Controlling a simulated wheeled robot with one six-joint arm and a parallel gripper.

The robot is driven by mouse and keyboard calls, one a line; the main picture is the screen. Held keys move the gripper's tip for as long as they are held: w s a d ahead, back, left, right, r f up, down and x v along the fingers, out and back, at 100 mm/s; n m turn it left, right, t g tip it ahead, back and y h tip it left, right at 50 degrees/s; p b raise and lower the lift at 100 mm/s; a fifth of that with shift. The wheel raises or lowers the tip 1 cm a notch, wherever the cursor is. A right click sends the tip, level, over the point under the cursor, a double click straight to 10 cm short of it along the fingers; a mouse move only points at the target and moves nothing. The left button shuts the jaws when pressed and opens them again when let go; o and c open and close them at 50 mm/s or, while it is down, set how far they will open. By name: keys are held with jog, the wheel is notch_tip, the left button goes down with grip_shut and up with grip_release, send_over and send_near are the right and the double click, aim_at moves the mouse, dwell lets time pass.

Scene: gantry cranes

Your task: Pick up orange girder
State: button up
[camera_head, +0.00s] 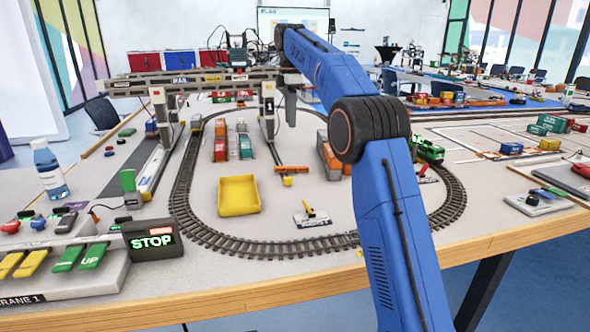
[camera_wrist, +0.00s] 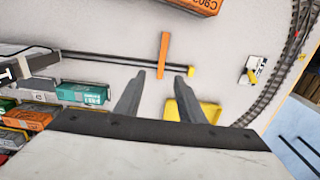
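The orange girder (camera_head: 291,169) is a short flat bar lying on the table inside the oval track, right of the yellow tray. It also shows in the wrist view (camera_wrist: 164,55), upper middle, lying lengthwise away from me. My gripper (camera_wrist: 160,74) is open, its two grey fingers spread with nothing between them. The girder appears just beyond the fingertips and roughly in line with the gap; I cannot tell the height between them.
A small yellow block (camera_wrist: 190,71) is beside the girder. The yellow tray (camera_head: 238,196) stands to the left. A crane leg (camera_head: 267,110) and beam (camera_head: 180,82) stand behind. Orange containers (camera_head: 329,155) are to the right. The oval track (camera_head: 270,247) surrounds them.

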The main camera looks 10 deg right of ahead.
send_over(291, 167)
jog(key=f, duration=1.1)
jog(key=shift+w+f, duration=0.4)
jog(key=shift+s+d+f, duration=0.1)
jog(key=shift+s+f, duration=0.05)
jog(key=shift+f, duration=1.25)
jog(key=shift+s+f, duration=0.15)
jog(key=shift+f, duration=1.2)
grip_shut()
